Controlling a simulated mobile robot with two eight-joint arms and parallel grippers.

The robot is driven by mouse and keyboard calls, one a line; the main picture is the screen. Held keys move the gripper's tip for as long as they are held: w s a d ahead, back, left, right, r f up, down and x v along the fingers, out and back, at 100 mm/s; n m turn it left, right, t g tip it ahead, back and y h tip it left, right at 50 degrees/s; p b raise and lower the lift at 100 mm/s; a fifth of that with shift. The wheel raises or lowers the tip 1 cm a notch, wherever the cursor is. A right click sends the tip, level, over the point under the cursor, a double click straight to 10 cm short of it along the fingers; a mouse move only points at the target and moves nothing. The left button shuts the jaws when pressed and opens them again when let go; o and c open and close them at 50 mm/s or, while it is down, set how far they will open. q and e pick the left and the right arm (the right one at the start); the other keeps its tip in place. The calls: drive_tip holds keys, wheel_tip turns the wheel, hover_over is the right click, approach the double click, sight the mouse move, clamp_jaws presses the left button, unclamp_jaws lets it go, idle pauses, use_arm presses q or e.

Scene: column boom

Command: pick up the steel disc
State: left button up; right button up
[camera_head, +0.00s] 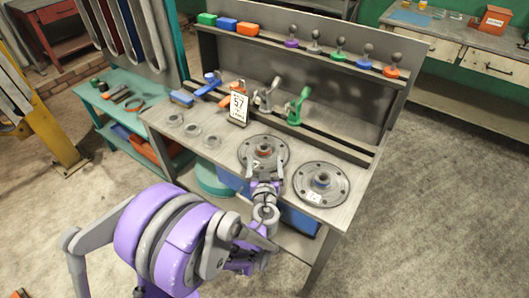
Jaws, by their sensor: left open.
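Two large round grey metal discs with holes lie on the grey workbench (232,187). The left disc (246,150) has an orange-red ring at its centre. The right disc (340,181) has a blue ring at its centre and a small white tag on its near edge. I cannot tell which one is the steel disc. My left gripper (266,167) is open at the near edge of the left disc, its fingers overlapping the disc in the picture. Whether it touches the disc I cannot tell. My right gripper is out of view.
Small rings (192,129) lie on the bench's left. Behind stand a tag marked 57 (238,107) and coloured clamps, including a green one (297,107). A back panel with a shelf of coloured blocks and knobs (391,72) rises behind. A teal side bench (96,91) stands left.

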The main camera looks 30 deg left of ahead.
sight(264, 153)
use_arm(q)
drive_tip(key=shift+x, duration=2.75)
drive_tip(key=shift+s+a+r, duration=0.1)
drive_tip(key=shift+s, duration=0.05)
clamp_jaws()
